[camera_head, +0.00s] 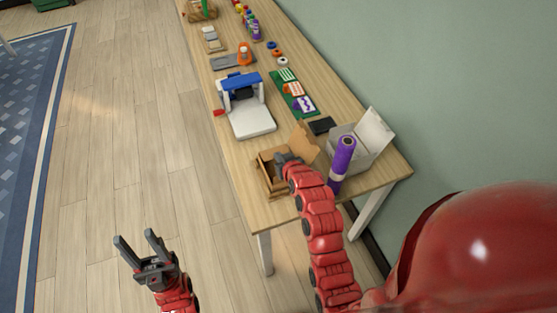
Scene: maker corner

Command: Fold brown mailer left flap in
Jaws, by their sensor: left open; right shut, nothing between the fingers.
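The brown mailer (263,178) is an open cardboard box near the front end of the wooden table. One brown flap (304,139) stands up at its back right side. My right gripper (282,159) is shut and empty, over the mailer's back edge beside that flap. My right arm hides the mailer's right part, and I cannot tell whether the gripper touches the cardboard. My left gripper (137,244) is open and empty, above the floor to the left of the table.
A purple roll (344,160) stands right of my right arm, before an open white box (372,132). A white and blue machine (246,108) stands behind the mailer. A black slab (321,125) lies nearby. The floor (110,130) left of the table is clear.

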